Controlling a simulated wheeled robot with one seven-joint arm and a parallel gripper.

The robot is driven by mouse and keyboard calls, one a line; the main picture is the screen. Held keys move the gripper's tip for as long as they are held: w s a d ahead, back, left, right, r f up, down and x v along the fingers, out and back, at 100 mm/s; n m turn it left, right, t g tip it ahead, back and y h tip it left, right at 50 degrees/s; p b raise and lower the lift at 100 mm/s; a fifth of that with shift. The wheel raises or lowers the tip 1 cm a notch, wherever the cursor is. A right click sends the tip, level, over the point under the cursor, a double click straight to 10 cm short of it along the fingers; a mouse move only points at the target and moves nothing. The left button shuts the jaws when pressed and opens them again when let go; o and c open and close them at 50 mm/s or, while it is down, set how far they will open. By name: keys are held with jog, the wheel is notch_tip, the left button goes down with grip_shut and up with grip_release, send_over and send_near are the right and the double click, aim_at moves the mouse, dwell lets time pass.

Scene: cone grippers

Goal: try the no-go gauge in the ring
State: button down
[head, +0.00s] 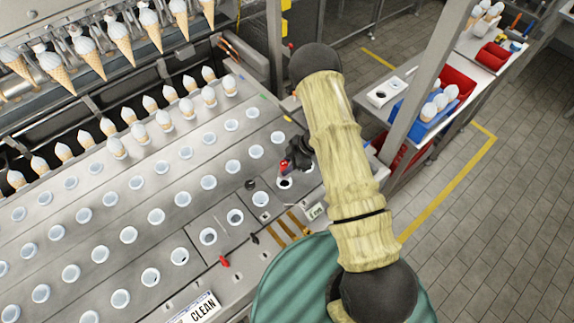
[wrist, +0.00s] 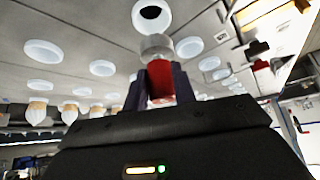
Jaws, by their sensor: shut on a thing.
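My gripper (head: 291,158) is over the right end of the slotted deck, shut on a red-handled gauge (head: 284,166). In the wrist view the gauge's red grip (wrist: 160,82) sits between the dark fingers, and its grey cylindrical end (wrist: 157,46) points away from the palm. A white ring with a dark hole (head: 285,183) lies just below the gauge in the head view. The same ring (wrist: 153,15) shows past the gauge's grey end in the wrist view. I cannot tell whether the gauge touches the ring.
Rows of white-rimmed holes (head: 156,216) cover the deck (head: 180,232). Filled cones (head: 163,119) stand along its back, and more hang above. A red piece (head: 223,261), a black piece (head: 254,238) and brass strips (head: 290,225) lie near the front edge. A side table holds a blue bin (head: 418,124).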

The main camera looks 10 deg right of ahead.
jog(key=shift+r+p, duration=0.75)
jog(key=shift+r, duration=1.05)
jog(key=shift+f, duration=0.1)
